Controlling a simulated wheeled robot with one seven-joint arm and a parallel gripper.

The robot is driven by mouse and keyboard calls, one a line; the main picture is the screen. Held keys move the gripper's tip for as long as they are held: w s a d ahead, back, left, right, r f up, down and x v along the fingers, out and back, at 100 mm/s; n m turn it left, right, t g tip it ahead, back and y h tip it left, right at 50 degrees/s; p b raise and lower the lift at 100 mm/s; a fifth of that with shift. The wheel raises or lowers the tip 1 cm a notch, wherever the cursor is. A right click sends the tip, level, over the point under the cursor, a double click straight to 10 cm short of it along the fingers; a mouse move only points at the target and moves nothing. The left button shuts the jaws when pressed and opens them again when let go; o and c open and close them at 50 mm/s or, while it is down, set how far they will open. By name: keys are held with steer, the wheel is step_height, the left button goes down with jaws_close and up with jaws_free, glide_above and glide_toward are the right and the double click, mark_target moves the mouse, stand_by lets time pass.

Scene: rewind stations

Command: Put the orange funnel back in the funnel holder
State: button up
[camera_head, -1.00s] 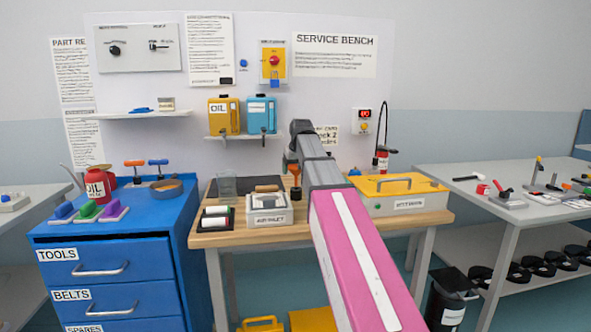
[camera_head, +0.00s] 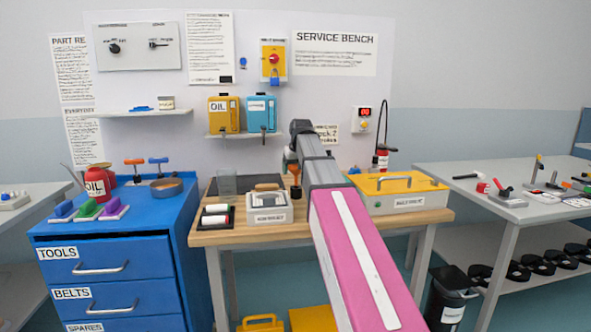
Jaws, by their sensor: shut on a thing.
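My gripper (camera_head: 293,172) is at the end of my arm, over the back middle of the wooden bench, and points down. It is small in view and partly hidden by my arm. A small patch of orange (camera_head: 289,157) shows at the gripper; I take it to be the orange funnel, shut in the jaws, but its shape cannot be made out. A small dark brown thing (camera_head: 295,192) shows just below the gripper; I cannot tell whether they touch. I cannot pick out the funnel holder for certain.
On the wooden bench (camera_head: 245,236), a grey-white box (camera_head: 268,215) stands in front of the gripper and a yellow-lidded case (camera_head: 400,190) to its right. A shelf with jugs (camera_head: 224,115) hangs behind.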

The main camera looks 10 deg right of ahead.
mark_target(296, 176)
steer(key=shift+f, duration=2.25)
stand_by(0.7)
steer(key=o, duration=0.8)
steer(key=shift+r, duration=0.1)
steer(key=shift+r, duration=3.4)
steer(key=shift+s, duration=0.1)
